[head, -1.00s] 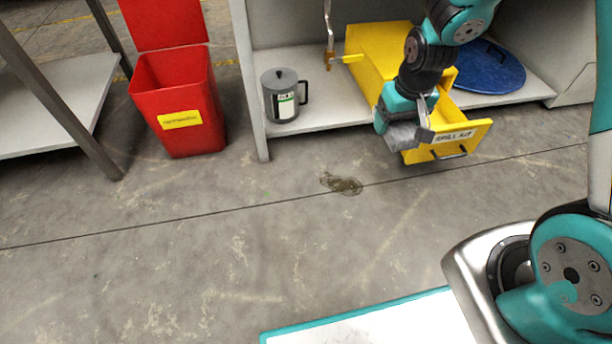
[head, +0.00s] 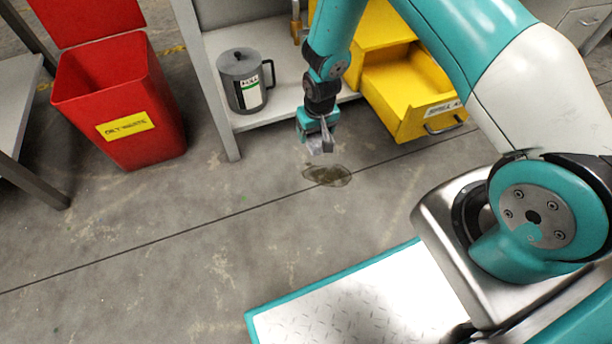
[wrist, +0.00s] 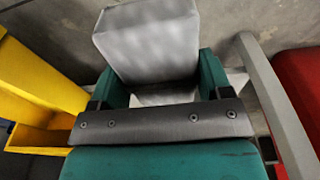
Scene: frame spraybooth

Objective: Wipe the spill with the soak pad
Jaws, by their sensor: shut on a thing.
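The spill (head: 327,175) is a dark, wet, irregular patch on the concrete floor in front of the shelf. My gripper (head: 320,146) is just above and beyond the spill in the head view. It is shut on the grey soak pad (wrist: 150,45), a block that fills the upper middle of the wrist view. In the head view the pad is small and partly hidden by the fingers. The pad looks held a little above the floor, though I cannot tell the exact gap.
A yellow spill kit drawer (head: 410,95) stands open at the right of the shelf. A grey can (head: 243,80) sits on the shelf (head: 285,112). A red waste bin (head: 122,105) with its lid up stands at left. The floor around the spill is clear.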

